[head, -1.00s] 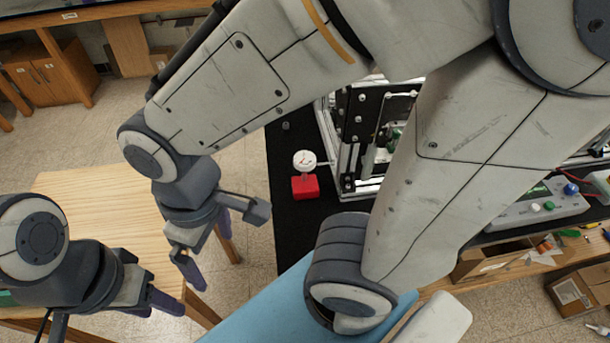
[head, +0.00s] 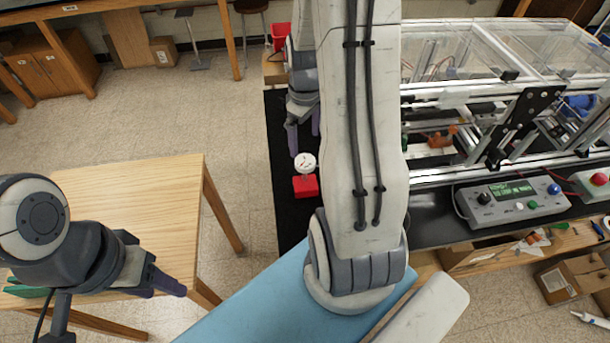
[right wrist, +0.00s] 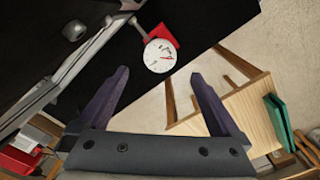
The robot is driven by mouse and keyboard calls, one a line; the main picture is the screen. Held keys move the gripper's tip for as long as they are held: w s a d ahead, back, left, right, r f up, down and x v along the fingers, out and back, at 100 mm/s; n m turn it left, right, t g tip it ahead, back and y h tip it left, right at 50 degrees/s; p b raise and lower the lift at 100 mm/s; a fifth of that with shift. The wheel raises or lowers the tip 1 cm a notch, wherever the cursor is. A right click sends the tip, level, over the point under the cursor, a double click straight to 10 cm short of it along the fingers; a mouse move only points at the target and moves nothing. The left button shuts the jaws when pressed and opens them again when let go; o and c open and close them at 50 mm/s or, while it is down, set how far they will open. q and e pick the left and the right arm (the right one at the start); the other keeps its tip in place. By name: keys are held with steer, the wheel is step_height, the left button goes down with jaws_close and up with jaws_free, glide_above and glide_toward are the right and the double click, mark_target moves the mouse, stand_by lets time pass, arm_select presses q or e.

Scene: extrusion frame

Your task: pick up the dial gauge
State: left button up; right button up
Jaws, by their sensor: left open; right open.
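The dial gauge (head: 305,162) has a round white face and stands on a red base (head: 305,187) on the black bench top. In the right wrist view the dial gauge (right wrist: 160,55) lies just beyond the fingertips, in line with the gap between them. My right gripper (head: 303,133) is open and empty, just behind the gauge in the head view; its fingers (right wrist: 160,77) are spread in the right wrist view. I cannot tell its exact height above the bench. My left gripper (head: 165,289) is open over the wooden table, far from the gauge.
A frame machine (head: 490,100) with clear panels and a grey control box (head: 510,200) stand to the right. A wooden table (head: 140,200) stands at the left, with a green thing (right wrist: 275,118) on it. Bare floor lies between table and bench.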

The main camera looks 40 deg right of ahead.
mark_target(306, 161)
step_height(306, 161, down, 3)
steer(key=shift+r, duration=0.1)
steer(key=shift+s+f+p, duration=0.1)
steer(key=shift+f+p, duration=0.5)
steer(key=shift+p, duration=0.15)
step_height(306, 161, down, 3)
steer(key=shift+s+f+p, duration=0.1)
steer(key=shift+p, duration=0.55)
steer(key=shift+f, duration=0.45)
jaws_close()
